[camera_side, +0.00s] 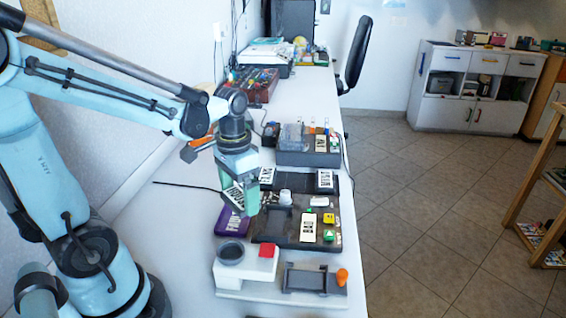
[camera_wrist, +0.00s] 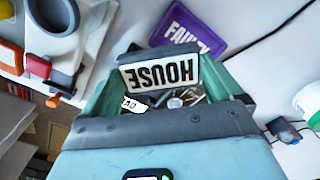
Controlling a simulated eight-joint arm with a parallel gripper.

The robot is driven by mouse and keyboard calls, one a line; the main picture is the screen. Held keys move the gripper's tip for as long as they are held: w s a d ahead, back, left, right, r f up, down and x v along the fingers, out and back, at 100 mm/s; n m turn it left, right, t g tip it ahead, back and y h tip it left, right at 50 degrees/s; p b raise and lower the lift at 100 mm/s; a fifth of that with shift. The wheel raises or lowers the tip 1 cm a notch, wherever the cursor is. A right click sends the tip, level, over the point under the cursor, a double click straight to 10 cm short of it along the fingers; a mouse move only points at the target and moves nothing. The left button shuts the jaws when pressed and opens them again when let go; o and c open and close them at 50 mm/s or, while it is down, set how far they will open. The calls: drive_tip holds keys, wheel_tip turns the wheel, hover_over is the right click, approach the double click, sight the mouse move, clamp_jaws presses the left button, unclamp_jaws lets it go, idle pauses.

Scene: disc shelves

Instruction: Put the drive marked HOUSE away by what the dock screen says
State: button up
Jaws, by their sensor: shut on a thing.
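The HOUSE drive (camera_wrist: 160,75) is a dark block with a white label; the word reads upside down in the wrist view. My gripper (camera_side: 240,200) is shut on it, and the drive's label (camera_side: 235,194) also shows in the side view. My gripper is above the bench, near the left edge of a dark board (camera_side: 268,238). A purple piece marked FAULTY (camera_wrist: 190,28) lies below; it also shows in the side view (camera_side: 230,222). I cannot make out any dock screen text.
The dark board carries several white-labelled drives (camera_side: 308,228) and small coloured pieces. A pale base (camera_side: 235,284) with a dark round cup, red square and orange knob (camera_side: 342,277) stands in front. A grey box (camera_side: 306,158) stands behind.

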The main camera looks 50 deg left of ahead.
drive_tip(key=a+f, duration=0.2)
drive_tip(key=a, duration=0.1)
drive_tip(key=w+a+f, duration=0.1)
drive_tip(key=shift+a, duration=0.3)
drive_tip(key=shift+f, duration=1.95)
drive_tip(key=shift+f, duration=0.15)
drive_tip(key=o, duration=0.9)
